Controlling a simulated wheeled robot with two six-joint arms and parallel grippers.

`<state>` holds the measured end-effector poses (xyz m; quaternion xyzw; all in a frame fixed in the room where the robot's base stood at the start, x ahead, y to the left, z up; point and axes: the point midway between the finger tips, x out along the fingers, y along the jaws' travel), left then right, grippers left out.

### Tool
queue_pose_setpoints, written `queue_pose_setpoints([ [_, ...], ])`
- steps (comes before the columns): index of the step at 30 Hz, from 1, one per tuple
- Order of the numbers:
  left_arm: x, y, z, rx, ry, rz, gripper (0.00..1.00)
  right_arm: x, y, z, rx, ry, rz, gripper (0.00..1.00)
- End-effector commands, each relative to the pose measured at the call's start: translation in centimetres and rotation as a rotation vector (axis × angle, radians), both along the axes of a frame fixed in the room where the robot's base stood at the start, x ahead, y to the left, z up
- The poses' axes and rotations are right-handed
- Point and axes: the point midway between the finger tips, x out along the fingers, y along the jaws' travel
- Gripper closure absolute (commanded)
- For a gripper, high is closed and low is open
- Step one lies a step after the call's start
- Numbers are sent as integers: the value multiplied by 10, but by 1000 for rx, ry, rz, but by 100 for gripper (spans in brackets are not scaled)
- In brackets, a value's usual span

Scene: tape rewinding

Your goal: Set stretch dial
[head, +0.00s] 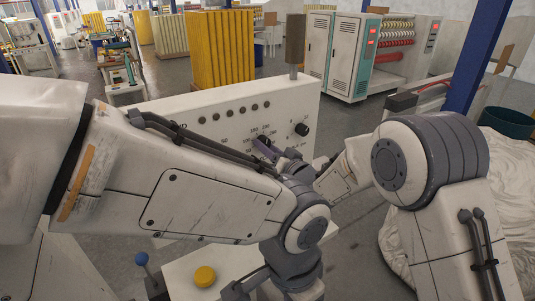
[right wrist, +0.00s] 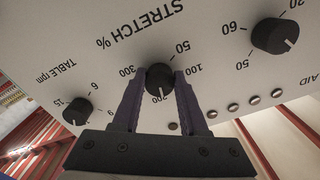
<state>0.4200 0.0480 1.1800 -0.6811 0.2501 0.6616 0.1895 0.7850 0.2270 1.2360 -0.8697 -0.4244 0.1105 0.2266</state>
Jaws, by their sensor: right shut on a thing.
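The black stretch dial (head: 263,140) is on the white control panel (head: 180,107) in the head view. My right gripper (head: 265,147) is at this dial, partly hidden by my arm links. In the right wrist view, the gripper's dark purple fingers (right wrist: 160,85) are shut on either side of the stretch dial (right wrist: 159,76). The "STRETCH %" lettering appears upside down. The dial's white pointer mark is directed at or close to the 200 label. My left arm crosses the head view in front of the panel; its gripper is not visible.
A table rpm dial (right wrist: 77,110) and another black dial (right wrist: 275,35) flank the stretch dial. A yellow button (head: 204,276) and a blue-knobbed lever (head: 141,259) are in front of the panel. A grey-green cabinet (head: 340,55) stands behind.

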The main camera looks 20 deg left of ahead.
Motion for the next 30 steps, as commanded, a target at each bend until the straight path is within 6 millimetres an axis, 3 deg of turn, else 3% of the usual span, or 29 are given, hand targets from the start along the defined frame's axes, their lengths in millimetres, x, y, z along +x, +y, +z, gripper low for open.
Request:
queue_pose_setpoints([
  [12,0,0,-18,0,0,-2,100,-1,1,0,243,311,1,100],
  [30,0,0,-21,0,0,-2,100,-2,1,3,556,714,0,100],
])
